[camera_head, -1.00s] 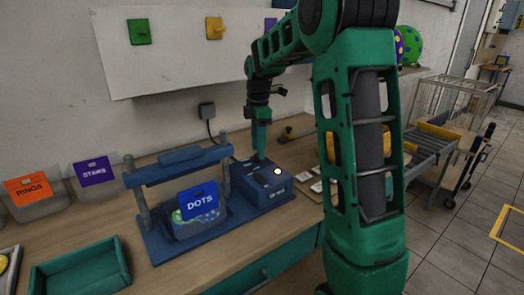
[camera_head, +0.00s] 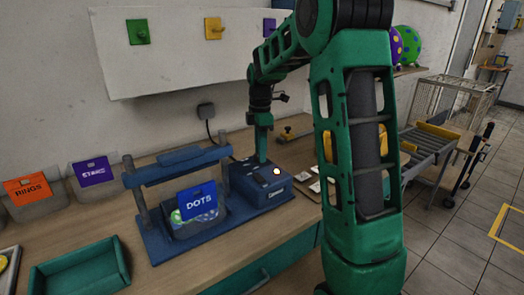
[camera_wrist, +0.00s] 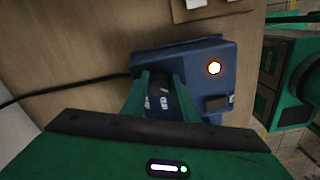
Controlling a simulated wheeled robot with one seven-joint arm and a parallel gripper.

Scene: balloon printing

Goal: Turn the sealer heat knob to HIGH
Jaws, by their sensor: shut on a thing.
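The blue sealer control box (camera_head: 262,186) stands on the bench, joined to the blue sealer frame (camera_head: 150,215). A round orange-white lamp (camera_head: 277,171) glows on its top; it also shows in the wrist view (camera_wrist: 214,68). My gripper (camera_head: 262,157) points down onto the top of the box. In the wrist view, my gripper (camera_wrist: 160,97) has its two green fingers shut on the dark heat knob (camera_wrist: 163,102). Pale lettering shows by the knob but is too small to read. A dark square button (camera_wrist: 215,102) sits below the lamp. The knob's pointer is not clear.
A clear bin with a blue DOTS label (camera_head: 196,202) sits under the sealer frame. RINGS (camera_head: 30,192) and STARS (camera_head: 93,174) bins stand at the left. A green tray (camera_head: 80,272) lies in front. A black cable (camera_wrist: 60,88) runs from the box.

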